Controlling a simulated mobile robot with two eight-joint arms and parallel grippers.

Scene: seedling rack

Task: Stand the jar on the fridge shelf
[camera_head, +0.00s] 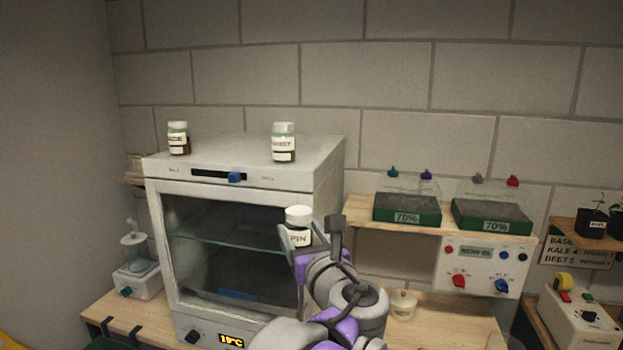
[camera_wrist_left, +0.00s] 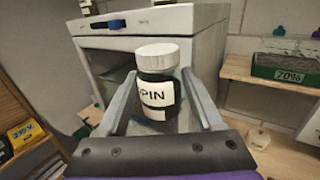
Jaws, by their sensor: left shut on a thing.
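The jar (camera_head: 298,216) has a white lid and a white label reading "PIN" in part. It is upright in my left gripper (camera_head: 311,238), in front of the fridge's right side. The left wrist view shows the jar (camera_wrist_left: 157,88) between both fingers (camera_wrist_left: 160,100), its dark lower part partly hidden. The fridge (camera_head: 322,168) is a white cabinet with a dark, framed front and a display reading about 19°C. Inside it a glass shelf (camera_head: 225,243) runs across at mid height, bare where I see it. My arm hides the fridge's lower right. My right gripper is not in view.
Two similar jars stand on the fridge top, one at the left (camera_head: 178,138) and one at the right (camera_head: 284,142). Right of the fridge, a wooden shelf (camera_head: 430,226) carries two green trays. A small lidded pot (camera_head: 403,306) stands on the bench below.

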